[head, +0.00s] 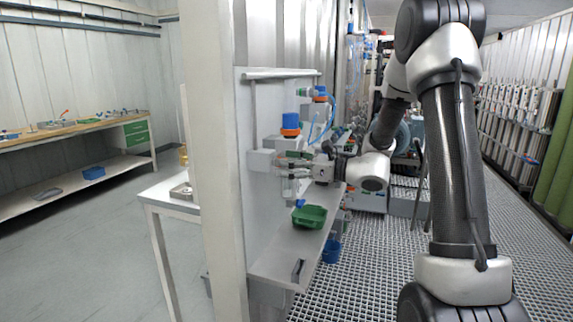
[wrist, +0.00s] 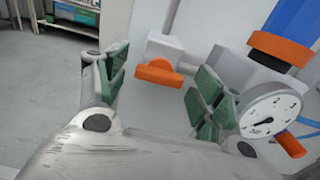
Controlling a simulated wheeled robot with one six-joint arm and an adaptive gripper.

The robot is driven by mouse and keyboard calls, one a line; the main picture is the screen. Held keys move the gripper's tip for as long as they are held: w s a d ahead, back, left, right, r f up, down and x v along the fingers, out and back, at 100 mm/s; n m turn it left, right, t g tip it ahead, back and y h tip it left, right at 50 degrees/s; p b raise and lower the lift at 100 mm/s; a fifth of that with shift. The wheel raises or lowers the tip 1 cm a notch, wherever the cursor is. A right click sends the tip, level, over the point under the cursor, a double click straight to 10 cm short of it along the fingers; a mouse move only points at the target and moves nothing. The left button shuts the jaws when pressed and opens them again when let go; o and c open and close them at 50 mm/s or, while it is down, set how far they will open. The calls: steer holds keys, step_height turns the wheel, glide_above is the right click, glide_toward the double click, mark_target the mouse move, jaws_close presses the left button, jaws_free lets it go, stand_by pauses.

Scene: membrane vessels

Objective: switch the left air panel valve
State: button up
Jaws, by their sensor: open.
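The air panel (head: 255,110) is a pale upright board in the head view, with grey pipes and a blue and orange regulator (head: 290,122). In the wrist view an orange valve handle (wrist: 158,72) sits on a light grey block against the panel. It lies roughly crosswise in the picture. My gripper (wrist: 162,80) is open, with one green-padded finger on each side of the handle. The fingers look apart from the handle. In the head view my gripper (head: 293,160) is at the panel below the regulator, and I cannot make out the handle there.
In the wrist view a round gauge (wrist: 270,110) and a second orange handle (wrist: 290,145) are close to the right finger. A green bin (head: 309,216) is on the shelf below my gripper. A pale post (head: 212,170) stands left of the panel.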

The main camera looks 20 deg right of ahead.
steer(key=shift+w+a, duration=0.1)
steer(key=shift+a, duration=0.1)
steer(key=shift+c, duration=0.4)
steer(key=c, duration=0.9)
steer(key=shift+c, duration=0.2)
